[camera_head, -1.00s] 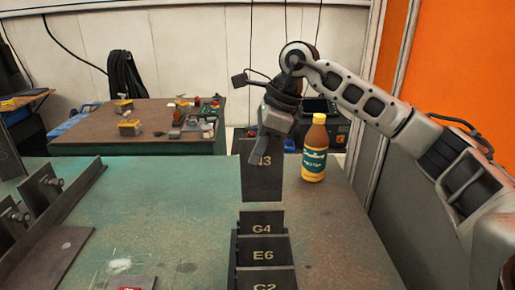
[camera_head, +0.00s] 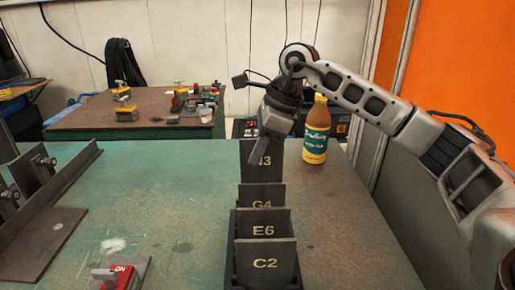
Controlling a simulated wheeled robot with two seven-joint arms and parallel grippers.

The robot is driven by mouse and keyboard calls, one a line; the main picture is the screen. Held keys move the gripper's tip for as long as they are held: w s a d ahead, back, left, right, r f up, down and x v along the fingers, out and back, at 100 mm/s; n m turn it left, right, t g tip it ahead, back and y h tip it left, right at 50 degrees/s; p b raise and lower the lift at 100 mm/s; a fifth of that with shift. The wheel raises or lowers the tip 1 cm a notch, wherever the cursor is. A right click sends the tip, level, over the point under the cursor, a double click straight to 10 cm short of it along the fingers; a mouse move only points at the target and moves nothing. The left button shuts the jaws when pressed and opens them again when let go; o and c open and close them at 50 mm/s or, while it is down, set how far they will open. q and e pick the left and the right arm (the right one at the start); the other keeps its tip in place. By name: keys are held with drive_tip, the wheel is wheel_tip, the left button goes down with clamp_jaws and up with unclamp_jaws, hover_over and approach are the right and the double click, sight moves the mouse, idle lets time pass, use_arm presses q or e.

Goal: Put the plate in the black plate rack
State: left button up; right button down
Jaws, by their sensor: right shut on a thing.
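The dark plate marked "N3" (camera_head: 262,169) is upright at the far end of the black plate rack (camera_head: 232,252). My right gripper (camera_head: 268,146) is shut on its top edge, and a finger partly covers the marking. The rack holds dark upright plates marked "G4" (camera_head: 261,199), "E6" (camera_head: 263,223) and "C2" (camera_head: 265,262), one behind another toward me. The held plate's lower edge is hidden behind the G4 plate, so I cannot tell whether it sits in a slot. My left gripper is not in view.
A dark metal fixture (camera_head: 55,205) occupies the left side. The green table (camera_head: 170,215) is clear between them and the rack.

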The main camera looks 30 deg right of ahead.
sight(258, 174)
wheel_tip(258, 174, down, 4)
drive_tip(key=b, duration=0.2)
drive_tip(key=shift+r+b, duration=0.1)
drive_tip(key=shift+b, duration=0.2)
drive_tip(key=shift+f+b, duration=0.35)
drive_tip(key=shift+f, duration=0.2)
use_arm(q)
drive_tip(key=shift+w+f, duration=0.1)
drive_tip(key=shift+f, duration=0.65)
use_arm(e)
drive_tip(key=shift+f, duration=0.15)
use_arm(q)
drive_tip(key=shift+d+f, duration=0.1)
use_arm(e)
drive_tip(key=shift+f, duration=0.25)
drive_tip(key=c, duration=1.5)
unclamp_jaws()
drive_tip(key=shift+f, duration=0.15)
